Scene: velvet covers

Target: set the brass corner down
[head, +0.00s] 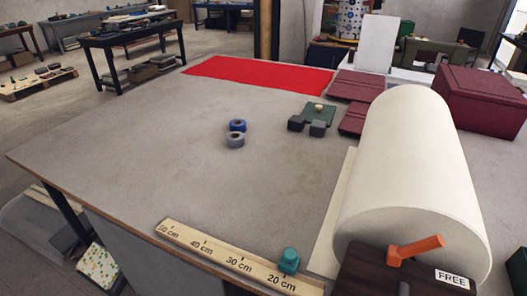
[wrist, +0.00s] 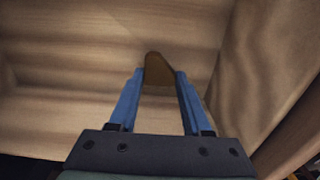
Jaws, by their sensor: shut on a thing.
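My gripper (wrist: 160,74) shows in the wrist view, with two blue fingers. It is shut on a small brown piece, which looks like the brass corner (wrist: 158,66), held between the fingertips. The piece has a rounded top. Light striped wood lies beyond it, with walls to the left and right like the inside of a box or compartment. I cannot tell whether the corner touches the wood. Neither my gripper nor the brass corner can be made out in the head view.
In the head view, a large grey table (head: 170,150) holds a red cloth (head: 258,76), two tape-like rings (head: 236,140), a cream roll (head: 410,150), a ruler (head: 225,256), maroon covers (head: 355,86) and a maroon box (head: 480,100). The table's left part is clear.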

